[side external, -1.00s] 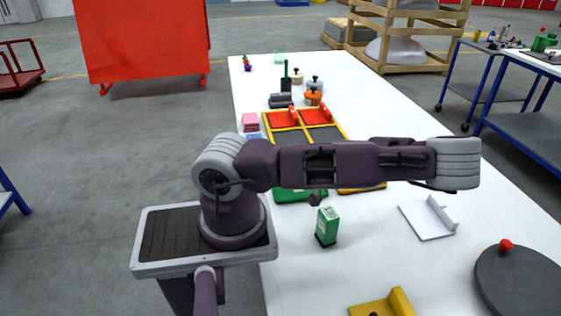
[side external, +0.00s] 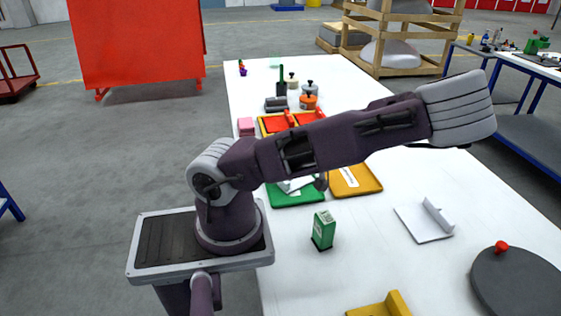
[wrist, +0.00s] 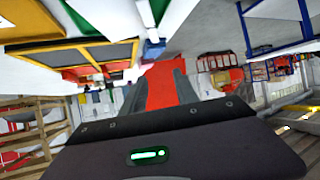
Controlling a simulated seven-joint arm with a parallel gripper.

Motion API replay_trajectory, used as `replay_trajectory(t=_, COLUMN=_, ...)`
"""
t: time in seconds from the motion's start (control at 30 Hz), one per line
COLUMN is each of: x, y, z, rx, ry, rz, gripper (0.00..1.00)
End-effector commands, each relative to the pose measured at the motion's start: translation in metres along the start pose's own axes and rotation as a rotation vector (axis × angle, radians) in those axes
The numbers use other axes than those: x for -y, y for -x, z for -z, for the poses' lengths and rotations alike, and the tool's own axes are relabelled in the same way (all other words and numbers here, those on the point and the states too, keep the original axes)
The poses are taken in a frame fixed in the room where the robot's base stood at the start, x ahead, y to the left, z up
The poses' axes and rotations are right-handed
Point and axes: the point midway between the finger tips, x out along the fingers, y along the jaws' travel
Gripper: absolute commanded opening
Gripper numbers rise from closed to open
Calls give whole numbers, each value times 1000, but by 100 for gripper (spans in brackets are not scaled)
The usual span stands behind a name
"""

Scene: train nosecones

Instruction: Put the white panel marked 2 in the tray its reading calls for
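A white panel (side external: 425,222) with an upright lip lies flat on the table at the right; no number is readable on it. A green tray (side external: 297,201) holds a white piece (side external: 294,185), partly hidden by my arm, its marking unreadable. A yellow tray (side external: 371,185) beside it has a small white item or label (side external: 349,176) in it. Red-and-yellow trays (side external: 272,124) lie behind.
A green box-shaped device (side external: 323,230) stands upright on the table in front of the green tray. A dark disc with a red knob (side external: 520,285) and a yellow bracket (side external: 383,306) are near the front. Pots and weights (side external: 308,100) stand at the far end. The table's right middle is mostly clear.

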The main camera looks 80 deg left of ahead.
Motion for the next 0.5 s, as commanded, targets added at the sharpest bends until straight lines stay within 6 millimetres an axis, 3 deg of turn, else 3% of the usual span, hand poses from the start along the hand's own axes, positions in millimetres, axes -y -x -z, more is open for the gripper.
replay_trajectory(t=0.13, x=2, y=7, z=3, rx=40, ry=-25, rz=10, gripper=36)
replay_trajectory(t=0.27, x=14, y=28, z=-35, rx=280, ry=-207, rz=32, gripper=36)
replay_trajectory(t=0.4, x=20, y=97, z=-67, rx=640, ry=-524, rz=-122, gripper=36)
replay_trajectory(t=0.5, x=24, y=160, z=-61, rx=819, ry=-756, rz=-387, gripper=36)
